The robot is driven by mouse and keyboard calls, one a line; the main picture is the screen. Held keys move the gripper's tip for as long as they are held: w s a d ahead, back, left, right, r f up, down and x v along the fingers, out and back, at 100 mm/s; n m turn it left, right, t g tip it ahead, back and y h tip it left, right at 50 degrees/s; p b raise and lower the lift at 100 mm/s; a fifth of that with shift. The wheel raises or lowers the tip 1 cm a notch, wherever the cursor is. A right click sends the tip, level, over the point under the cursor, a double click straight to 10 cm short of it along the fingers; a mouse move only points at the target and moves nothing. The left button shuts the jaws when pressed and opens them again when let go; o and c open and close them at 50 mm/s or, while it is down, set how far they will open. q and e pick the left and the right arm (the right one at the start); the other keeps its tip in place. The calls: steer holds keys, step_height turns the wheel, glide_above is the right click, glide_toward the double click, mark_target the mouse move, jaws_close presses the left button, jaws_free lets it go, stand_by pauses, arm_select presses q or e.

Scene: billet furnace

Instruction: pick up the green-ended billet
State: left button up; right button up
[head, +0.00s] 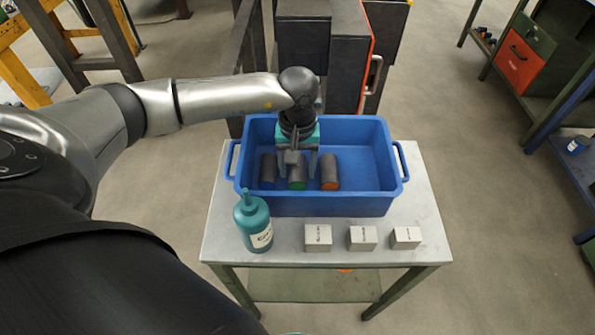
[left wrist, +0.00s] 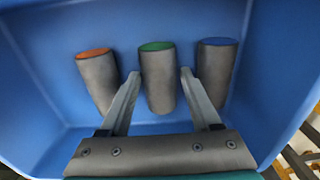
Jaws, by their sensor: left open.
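The green-ended billet (head: 298,184) is a dark grey cylinder lying in the blue bin (head: 330,205), between two like billets. In the left wrist view the green-ended billet (left wrist: 158,78) is in the middle, with the orange-ended billet (left wrist: 100,80) to its left and the blue-ended billet (left wrist: 214,72) to its right. My left gripper (head: 298,170) reaches down into the bin over the green-ended billet. In the left wrist view its two fingers (left wrist: 159,85) are open, one on each side of this billet, with small gaps visible. The right gripper is not in view.
The bin stands on a metal table (head: 225,225). A teal bottle (head: 253,222) and several small pale blocks (head: 318,238) stand along the table's front. The bin walls surround the billets; its right part is empty. A dark cabinet (head: 335,60) with an orange edge stands behind.

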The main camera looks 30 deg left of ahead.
arm_select(q)
steer(key=shift+c, duration=0.4)
jaws_close()
steer(key=shift+w+r, duration=0.1)
stand_by(0.9)
